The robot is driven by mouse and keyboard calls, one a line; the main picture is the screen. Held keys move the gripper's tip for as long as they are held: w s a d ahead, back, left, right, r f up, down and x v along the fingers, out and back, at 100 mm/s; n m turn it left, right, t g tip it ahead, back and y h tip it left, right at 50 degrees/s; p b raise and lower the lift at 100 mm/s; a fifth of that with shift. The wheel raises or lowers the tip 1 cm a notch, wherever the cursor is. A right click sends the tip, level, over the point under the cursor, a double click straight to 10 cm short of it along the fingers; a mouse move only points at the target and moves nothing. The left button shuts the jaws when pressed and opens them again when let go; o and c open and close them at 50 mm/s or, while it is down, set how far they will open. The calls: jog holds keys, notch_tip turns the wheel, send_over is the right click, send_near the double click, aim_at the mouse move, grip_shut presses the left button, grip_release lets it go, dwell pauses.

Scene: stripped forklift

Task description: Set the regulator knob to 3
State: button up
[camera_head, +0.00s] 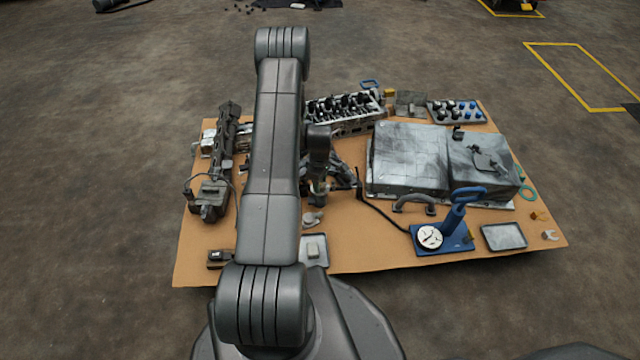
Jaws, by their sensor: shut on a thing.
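My gripper (318,188) points down over the middle of the brown sheet, partly hidden by my arm and small in the picture. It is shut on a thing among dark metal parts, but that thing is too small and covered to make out. I cannot pick out the regulator knob or its setting. A small grey part (313,218) lies just in front of the gripper. A blue hand pump (462,208) with a white round dial (430,237) stands to the right, apart from the gripper; the dial's marks are too small to read.
The brown sheet (370,258) carries a large grey casing (410,150), a cylinder head (345,110), a dark long part (225,140), a tray of knobs (458,110) and an empty tray (503,237). A dark hose runs to the pump. Floor around is mostly free.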

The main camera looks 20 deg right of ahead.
jog(key=shift+n+b, duration=0.4)
jog(key=shift+n, duration=1.3)
jog(key=o, duration=1)
jog(key=shift+r, duration=0.1)
notch_tip(320, 180, up, 14)
jog(key=p, duration=0.4)
jog(key=shift+f, duration=0.25)
notch_tip(320, 180, down, 14)
jog(key=b, duration=0.4)
jog(key=shift+r, duration=0.15)
